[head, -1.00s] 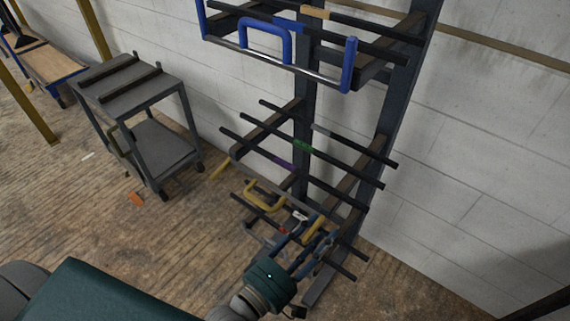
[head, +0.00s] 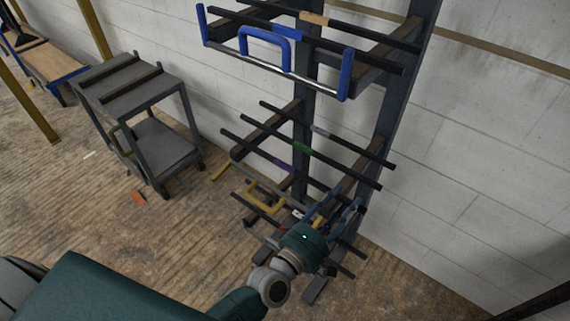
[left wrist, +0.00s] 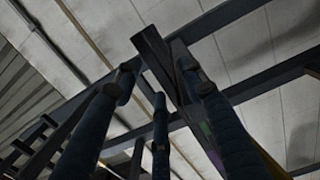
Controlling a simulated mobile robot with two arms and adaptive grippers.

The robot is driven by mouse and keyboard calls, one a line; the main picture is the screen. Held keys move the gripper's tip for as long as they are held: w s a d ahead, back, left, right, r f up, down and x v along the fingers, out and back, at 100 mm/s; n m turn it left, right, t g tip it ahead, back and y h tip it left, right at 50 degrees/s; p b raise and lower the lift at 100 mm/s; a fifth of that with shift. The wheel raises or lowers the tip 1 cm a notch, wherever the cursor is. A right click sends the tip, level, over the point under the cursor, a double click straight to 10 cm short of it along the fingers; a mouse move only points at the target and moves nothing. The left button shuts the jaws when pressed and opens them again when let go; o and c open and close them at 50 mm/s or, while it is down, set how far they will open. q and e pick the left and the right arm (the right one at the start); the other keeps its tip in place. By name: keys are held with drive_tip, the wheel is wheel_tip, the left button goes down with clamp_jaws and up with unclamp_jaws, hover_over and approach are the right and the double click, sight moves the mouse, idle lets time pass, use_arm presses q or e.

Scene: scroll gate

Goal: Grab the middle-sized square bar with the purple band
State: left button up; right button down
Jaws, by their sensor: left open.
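The bar with the purple band (head: 283,166) is a dark bar lying front-most on the middle tier of the rack. Its right part passes behind my left gripper and is partly hidden. My left gripper (head: 346,208) is open, at the right end of this tier, close to the bar. In the left wrist view, the spread fingers (left wrist: 155,95) point up at a dark bar (left wrist: 152,48) whose end shows near the fingertips. Nothing visibly sits clamped between them. I cannot tell whether a finger touches the bar. My right gripper is out of view.
A bar with a green band (head: 303,147) and one with a grey band (head: 322,131) lie behind on the same tier. A blue-handled bar (head: 290,72) hangs above. A yellow handle (head: 266,194) is below. A grey cart (head: 150,115) stands left.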

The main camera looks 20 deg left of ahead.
use_arm(q)
clamp_jaws()
drive_tip(key=shift+r, duration=0.2)
